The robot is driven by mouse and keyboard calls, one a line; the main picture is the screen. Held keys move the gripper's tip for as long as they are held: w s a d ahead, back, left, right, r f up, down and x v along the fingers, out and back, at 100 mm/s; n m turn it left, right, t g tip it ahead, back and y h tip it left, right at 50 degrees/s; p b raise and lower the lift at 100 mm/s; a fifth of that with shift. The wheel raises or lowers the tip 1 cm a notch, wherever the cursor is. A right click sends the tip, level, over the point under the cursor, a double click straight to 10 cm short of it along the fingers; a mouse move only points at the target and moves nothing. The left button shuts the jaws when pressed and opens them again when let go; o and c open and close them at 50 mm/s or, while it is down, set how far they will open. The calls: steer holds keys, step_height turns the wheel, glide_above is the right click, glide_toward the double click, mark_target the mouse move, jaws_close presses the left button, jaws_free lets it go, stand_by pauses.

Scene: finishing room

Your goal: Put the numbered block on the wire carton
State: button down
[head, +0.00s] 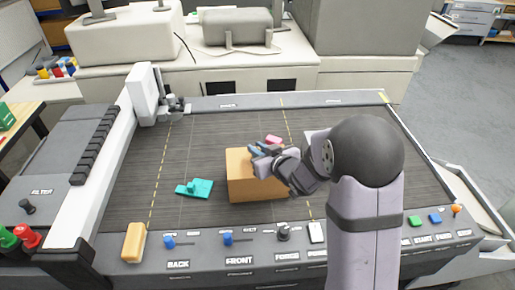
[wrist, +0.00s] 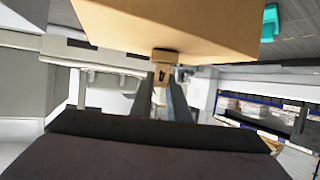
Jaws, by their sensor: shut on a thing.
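A plain tan carton (head: 240,178), which I take to be the wire carton, stands on the dark slatted bed in the head view. Its side fills the top of the wrist view (wrist: 175,25). My gripper (head: 258,152) is over the carton's top in the head view. In the wrist view my gripper (wrist: 163,78) is shut on a small light-wood block (wrist: 160,58) with a dark mark, the numbered block. The block appears right by the carton's edge; I cannot tell whether they touch. In the head view my fingers hide the block.
A teal stepped piece (head: 194,188) lies left of the carton. A small pink piece (head: 274,140) shows just behind the carton. A tan bar (head: 134,242) sits on the front panel, beside knobs and buttons.

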steer(key=shift+f, duration=0.1)
steer(key=shift+f, duration=0.1)
steer(key=c, duration=1.7)
jaws_free()
